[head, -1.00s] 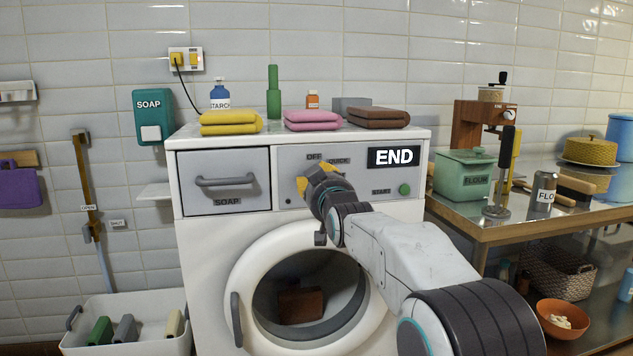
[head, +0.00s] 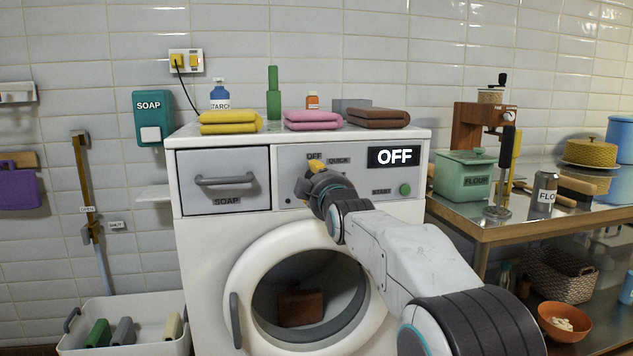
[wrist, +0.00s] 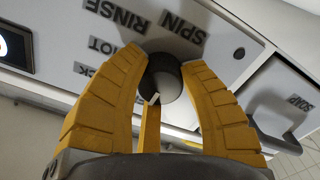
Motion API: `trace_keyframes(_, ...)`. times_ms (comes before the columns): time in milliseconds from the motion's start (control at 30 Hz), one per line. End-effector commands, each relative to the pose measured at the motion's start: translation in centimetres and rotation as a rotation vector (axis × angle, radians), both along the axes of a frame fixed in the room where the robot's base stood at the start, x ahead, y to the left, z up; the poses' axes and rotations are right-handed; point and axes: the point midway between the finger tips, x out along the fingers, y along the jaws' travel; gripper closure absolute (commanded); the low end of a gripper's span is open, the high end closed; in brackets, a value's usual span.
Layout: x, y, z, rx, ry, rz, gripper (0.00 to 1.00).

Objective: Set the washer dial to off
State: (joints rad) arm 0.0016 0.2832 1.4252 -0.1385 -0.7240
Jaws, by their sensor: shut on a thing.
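The white washer (head: 210,250) stands against the tiled wall, and its display (head: 395,156) reads OFF. The dark round dial (wrist: 164,76) shows in the wrist view between the yellow fingers of my gripper (wrist: 166,70). My gripper is shut on the dial, one finger on each side. A pale mark shows on the dial's edge. Labels SPIN, RINSE and a partly hidden HOT surround it. In the head view my gripper (head: 316,172) covers the dial, just below the OFF label (head: 314,156).
A soap drawer (head: 224,181) is left of the dial, and a green start button (head: 405,189) is right. Folded towels and bottles stand on top. The washer's round door (head: 240,290) is below my arm. A metal table (head: 480,230) is at right.

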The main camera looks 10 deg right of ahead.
Motion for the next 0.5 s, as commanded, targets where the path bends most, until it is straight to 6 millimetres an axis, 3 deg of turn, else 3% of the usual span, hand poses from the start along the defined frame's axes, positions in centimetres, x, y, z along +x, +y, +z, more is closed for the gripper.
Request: trace_keyframes(500,0.11,-0.10,-0.40,-0.074,0.009,-0.001,0.94)
